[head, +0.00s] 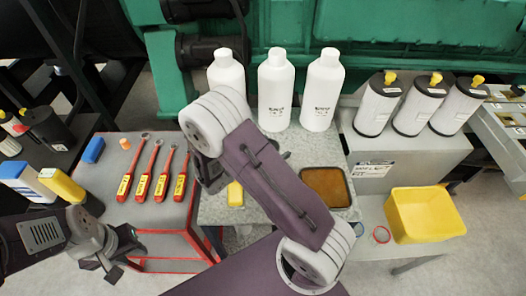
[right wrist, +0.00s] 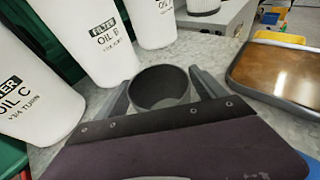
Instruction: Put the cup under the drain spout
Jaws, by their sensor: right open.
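The grey cup (right wrist: 160,88) stands upright on the speckled grey bench top in the right wrist view, its open mouth facing up. My right gripper (right wrist: 165,98) is open, with one finger on each side of the cup; I cannot tell whether they touch it. In the head view my right arm hides the cup, and the right gripper (head: 208,180) shows only partly over the bench. My left gripper (head: 118,258) is empty at the lower left, away from the cup; its jaw gap is unclear. I cannot make out a drain spout in either view.
White bottles (head: 276,92) stand behind the cup, before a green engine (head: 400,35). A brown-filled tray (head: 326,187) lies to the right, beyond it a yellow bin (head: 425,214) and filters (head: 378,105). Red-handled wrenches (head: 162,176) lie on the left cart.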

